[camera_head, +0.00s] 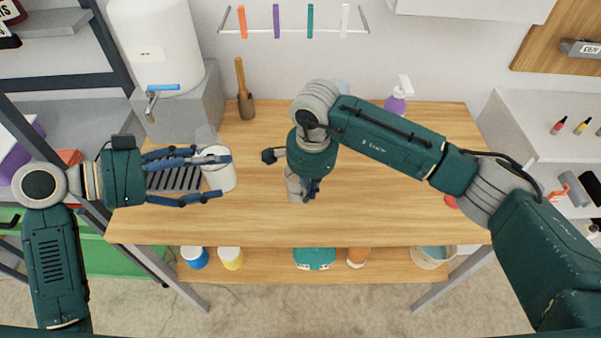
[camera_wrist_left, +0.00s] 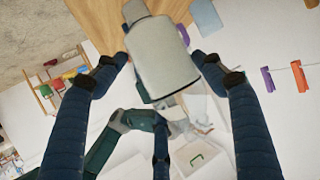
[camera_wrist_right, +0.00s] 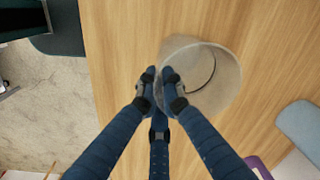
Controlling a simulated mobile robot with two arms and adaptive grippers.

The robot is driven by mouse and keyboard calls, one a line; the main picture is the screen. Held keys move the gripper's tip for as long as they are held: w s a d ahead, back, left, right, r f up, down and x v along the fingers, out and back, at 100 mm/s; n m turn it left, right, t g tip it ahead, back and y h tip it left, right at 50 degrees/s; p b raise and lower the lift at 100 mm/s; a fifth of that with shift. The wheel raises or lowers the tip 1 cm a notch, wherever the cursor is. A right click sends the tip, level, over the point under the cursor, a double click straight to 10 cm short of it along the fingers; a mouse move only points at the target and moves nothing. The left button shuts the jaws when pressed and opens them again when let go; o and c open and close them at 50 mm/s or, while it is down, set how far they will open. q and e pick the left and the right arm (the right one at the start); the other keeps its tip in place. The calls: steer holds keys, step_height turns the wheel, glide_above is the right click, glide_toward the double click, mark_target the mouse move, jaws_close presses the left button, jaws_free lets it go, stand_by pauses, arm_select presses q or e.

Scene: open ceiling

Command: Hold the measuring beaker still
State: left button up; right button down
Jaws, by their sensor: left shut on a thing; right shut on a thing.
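The clear measuring beaker (camera_head: 296,186) stands on the wooden table near its middle in the head view. My right gripper (camera_head: 312,186) is shut on its wall. In the right wrist view the fingertips (camera_wrist_right: 160,88) pinch one side of the beaker's rim (camera_wrist_right: 232,62), and the beaker looks empty. My left gripper (camera_head: 222,176) is shut on a whitish container (camera_head: 219,178), left of the beaker and apart from it. In the left wrist view this container (camera_wrist_left: 160,52) lies between the fingers (camera_wrist_left: 165,65) and partly hides what is behind it.
A white tank with a blue-handled tap (camera_head: 160,45) stands on a grey block at the back left. The table's front middle (camera_head: 340,225) is clear.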

arm_select(q)
steer(key=w+d+m+g+h, duration=0.1)
steer(key=w+d+m+g, duration=0.6)
steer(key=w+d, duration=0.4)
steer(key=shift+w+d+r+m+g, duration=0.15)
steer(key=shift+w+r+m+g, duration=0.4)
steer(key=shift+w, duration=2.3)
steer(key=shift+f+n, duration=0.2)
steer(key=shift+n, duration=0.05)
steer(key=shift+f, duration=0.15)
step_height(320, 180, down, 7)
steer(key=s+m+t+y, duration=0.1)
steer(key=m+t+y, duration=0.1)
steer(key=m+t, duration=0.2)
steer(key=shift+s+d+f+m+t+y, duration=0.2)
steer(key=shift+s+d+m+t+y, duration=0.15)
steer(key=shift+t+y, duration=0.1)
